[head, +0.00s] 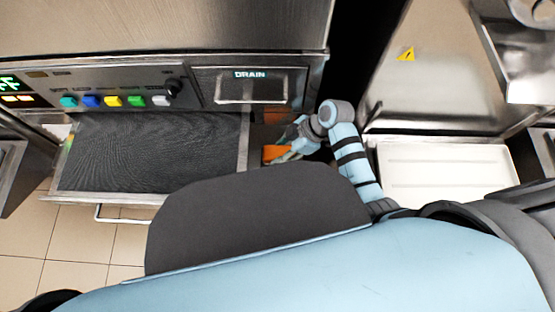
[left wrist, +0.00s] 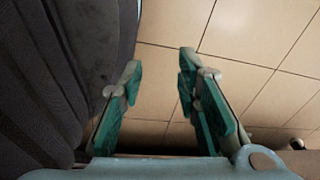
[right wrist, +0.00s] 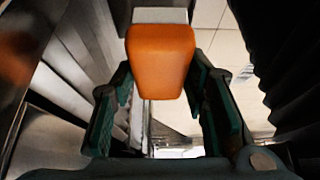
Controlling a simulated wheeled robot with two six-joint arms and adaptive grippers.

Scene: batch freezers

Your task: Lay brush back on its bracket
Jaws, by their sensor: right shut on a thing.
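My right gripper (head: 287,150) is beside the right end of the freezer's front, below the drain panel. It is shut on the brush (head: 274,154), whose orange part shows in the head view. In the right wrist view the orange brush (right wrist: 160,58), with a white part at its far end, sits between the fingers of the right gripper (right wrist: 160,80). My left gripper (left wrist: 158,68) has its fingers apart with nothing between them, above the tiled floor; the head view does not show it. I cannot make out the bracket for certain in any view.
A freezer with coloured knobs and a drain panel (head: 250,85) stands ahead, with a dark mat-topped shelf (head: 150,150) in front. A white tray (head: 445,172) lies right of my right arm. A steel cabinet with a warning sign (head: 406,54) stands behind that tray.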

